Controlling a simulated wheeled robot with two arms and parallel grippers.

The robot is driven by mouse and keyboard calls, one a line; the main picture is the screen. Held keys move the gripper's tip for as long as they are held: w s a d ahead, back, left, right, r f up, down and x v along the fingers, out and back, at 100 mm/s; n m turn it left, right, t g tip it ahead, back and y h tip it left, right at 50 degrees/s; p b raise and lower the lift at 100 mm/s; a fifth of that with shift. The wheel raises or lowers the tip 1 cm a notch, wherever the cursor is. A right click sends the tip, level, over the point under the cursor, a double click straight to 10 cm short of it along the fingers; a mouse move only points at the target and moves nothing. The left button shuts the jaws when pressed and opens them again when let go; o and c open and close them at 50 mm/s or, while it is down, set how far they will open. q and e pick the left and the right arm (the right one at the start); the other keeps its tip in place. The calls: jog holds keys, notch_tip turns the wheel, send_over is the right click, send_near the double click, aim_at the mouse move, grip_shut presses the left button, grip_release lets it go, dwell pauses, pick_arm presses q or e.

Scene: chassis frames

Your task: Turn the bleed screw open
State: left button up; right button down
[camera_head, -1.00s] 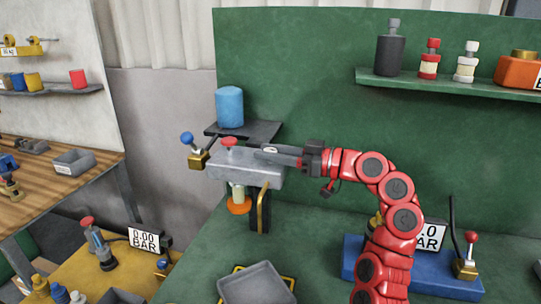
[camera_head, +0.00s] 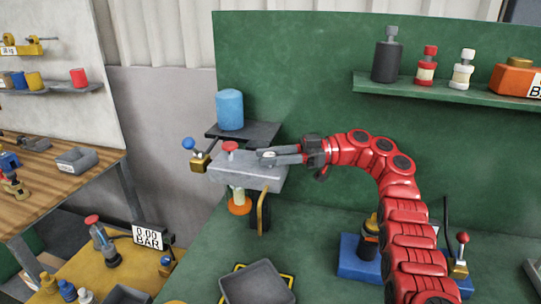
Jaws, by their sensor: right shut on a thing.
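A grey metal block (camera_head: 243,172) is held up in front of the green panel. A red knob (camera_head: 230,147) stands on its top, left of my right gripper. My right gripper (camera_head: 267,156) reaches in from the right, its fingers nearly level over the right end of the block. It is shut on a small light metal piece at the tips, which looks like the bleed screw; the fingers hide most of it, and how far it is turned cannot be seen. A brass valve with a blue ball lever (camera_head: 188,144) is at the block's left end. My left gripper is not in view.
A blue cylinder (camera_head: 229,109) stands on a dark shelf (camera_head: 263,130) behind the block. An orange-based part (camera_head: 239,204) hangs below. A grey tray (camera_head: 257,287) lies on the green bench. A blue base (camera_head: 352,262) sits behind my right arm. Bottles line the upper shelf (camera_head: 440,92).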

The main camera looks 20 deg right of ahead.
aim_at(268, 155)
jog(key=shift+a+f, duration=0.1)
dwell(0.5)
jog(key=c, duration=0.5)
grip_release()
jog(key=shift+a, duration=0.1)
jog(key=shift+c, duration=0.2)
notch_tip(268, 155, up, 3)
jog(key=shift+r+b, duration=0.15)
jog(key=shift+b, duration=0.4)
jog(key=shift+s+a+r+b, duration=0.1)
jog(key=shift+s+a+b, duration=0.1)
jog(key=shift+s, duration=0.4)
jog(key=shift+s+a+b, duration=0.1)
jog(key=shift+s+b, duration=0.05)
jog(key=shift+s, duration=0.4)
jog(key=s+a, duration=0.2)
jog(key=s, duration=0.4)
jog(key=s+a+r+b, duration=0.1)
jog(key=s, duration=0.6)
jog(key=shift+a+r, duration=0.3)
jog(key=shift+a, duration=0.1)
